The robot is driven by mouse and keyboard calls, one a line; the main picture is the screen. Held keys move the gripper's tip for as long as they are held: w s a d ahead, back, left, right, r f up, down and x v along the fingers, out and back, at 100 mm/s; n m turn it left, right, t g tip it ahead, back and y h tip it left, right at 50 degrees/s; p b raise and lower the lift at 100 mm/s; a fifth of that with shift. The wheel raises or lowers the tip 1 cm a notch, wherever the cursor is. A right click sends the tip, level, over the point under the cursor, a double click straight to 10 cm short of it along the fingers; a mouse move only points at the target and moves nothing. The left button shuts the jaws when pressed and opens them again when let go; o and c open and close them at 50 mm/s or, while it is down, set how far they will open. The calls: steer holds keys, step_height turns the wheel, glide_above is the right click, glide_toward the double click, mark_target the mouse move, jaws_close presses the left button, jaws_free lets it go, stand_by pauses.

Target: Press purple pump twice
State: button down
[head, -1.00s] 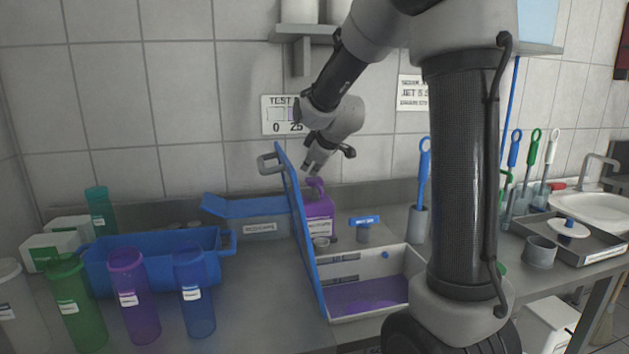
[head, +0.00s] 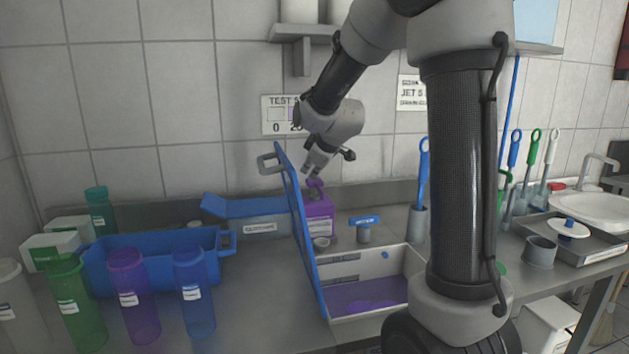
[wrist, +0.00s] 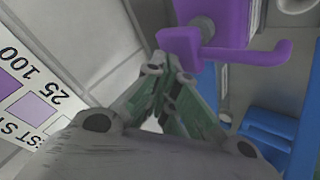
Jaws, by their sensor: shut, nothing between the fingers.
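The purple pump bottle (head: 319,217) stands upright at the back of the counter, behind the raised blue lid. Its purple pump head (head: 315,184) is on top. My gripper (head: 312,172) is shut and empty, pointing down just above the pump head. In the wrist view the shut fingertips (wrist: 172,62) are close beside the pump head (wrist: 180,42), whose spout (wrist: 268,54) points right. I cannot tell whether they touch it.
The blue lid (head: 297,235) stands up left of the bottle. A tiled wall (head: 180,100) is close behind.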

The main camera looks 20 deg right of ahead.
steer(key=shift+f, duration=0.65)
stand_by(0.5)
steer(key=shift+r, duration=1.35)
steer(key=shift+r, duration=2.55)
